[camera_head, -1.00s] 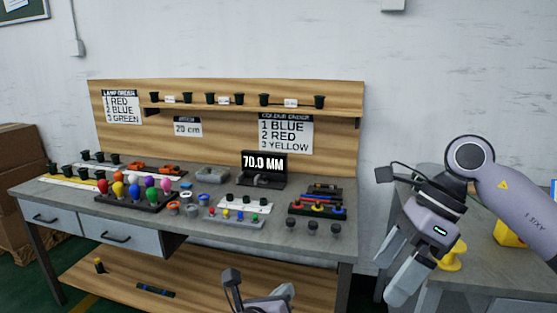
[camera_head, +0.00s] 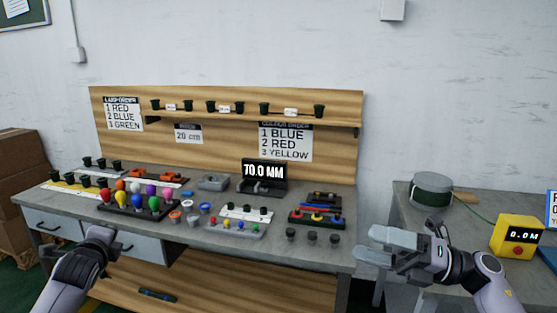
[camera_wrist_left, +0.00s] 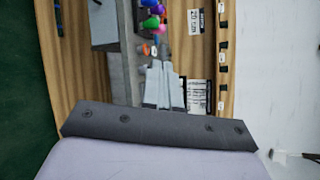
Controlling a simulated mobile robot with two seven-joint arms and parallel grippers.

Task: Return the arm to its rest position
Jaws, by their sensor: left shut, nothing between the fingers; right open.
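My left gripper (camera_head: 104,235) is at the lower left in the head view, in front of the workbench drawers. It is shut and empty; in the left wrist view its fingers (camera_wrist_left: 164,85) lie together, pointing towards the bench. My right gripper (camera_head: 374,247) is at the lower right, in front of the gap between the workbench and the side table. Its fingers point left and are open, with nothing between them. Neither gripper appears to touch anything.
The workbench (camera_head: 215,235) carries coloured bulbs (camera_head: 135,197), small sockets, trays and a display (camera_head: 264,172) reading 70.0 MM. The side table (camera_head: 400,200) holds a dark spool (camera_head: 431,190) and a yellow meter box (camera_head: 517,236). Cardboard boxes (camera_head: 20,170) stand at far left.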

